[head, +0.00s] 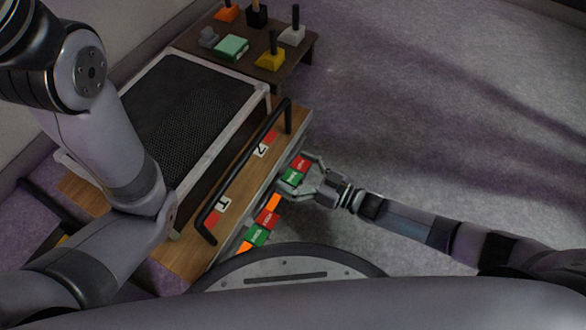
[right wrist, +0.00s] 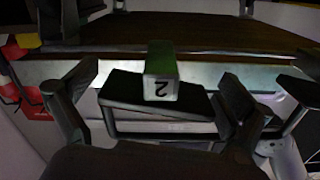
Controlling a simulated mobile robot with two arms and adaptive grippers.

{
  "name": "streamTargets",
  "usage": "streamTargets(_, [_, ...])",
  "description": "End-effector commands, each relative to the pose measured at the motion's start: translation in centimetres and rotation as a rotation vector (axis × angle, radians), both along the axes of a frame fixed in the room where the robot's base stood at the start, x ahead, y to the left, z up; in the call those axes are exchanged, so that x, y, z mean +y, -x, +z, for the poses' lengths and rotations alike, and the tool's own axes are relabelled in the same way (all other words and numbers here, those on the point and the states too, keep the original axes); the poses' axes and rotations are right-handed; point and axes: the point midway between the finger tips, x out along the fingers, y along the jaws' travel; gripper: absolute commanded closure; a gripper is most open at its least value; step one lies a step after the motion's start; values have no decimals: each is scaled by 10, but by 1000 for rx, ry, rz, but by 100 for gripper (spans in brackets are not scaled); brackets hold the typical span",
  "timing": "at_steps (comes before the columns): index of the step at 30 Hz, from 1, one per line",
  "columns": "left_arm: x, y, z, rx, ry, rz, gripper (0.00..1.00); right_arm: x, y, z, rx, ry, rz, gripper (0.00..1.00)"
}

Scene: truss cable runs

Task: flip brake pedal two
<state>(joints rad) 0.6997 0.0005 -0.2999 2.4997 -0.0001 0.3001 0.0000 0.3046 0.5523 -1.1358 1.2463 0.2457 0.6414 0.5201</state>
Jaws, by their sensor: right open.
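My right gripper (head: 309,178) is open at the bench's front edge in the head view, beside a red and green label pair (head: 292,177). In the right wrist view its fingers (right wrist: 160,103) stand apart on either side of the lever; I cannot tell whether they touch it. A second red and green pair (head: 257,236) lies further down the edge. My left arm shows, but its gripper is out of view.
A dark table (head: 298,60) with several coloured blocks is at the top. The floor on the right is clear.

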Motion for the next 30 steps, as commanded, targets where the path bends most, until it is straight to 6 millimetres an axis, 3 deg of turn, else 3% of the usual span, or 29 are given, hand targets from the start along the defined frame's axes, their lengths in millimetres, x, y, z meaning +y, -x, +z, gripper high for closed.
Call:
streamTargets(8, [0, 0, 0, 2, 1, 0, 100, -8, 4, -1, 1, 3, -1, 2])
streamTargets(21, [0, 0, 0, 0, 0, 0, 100, -79, 52, -1, 2, 4, -1, 2])
streamTargets(30, [0, 0, 0, -1, 0, 0, 100, -100, 67, 0, 0, 0, 0, 2])
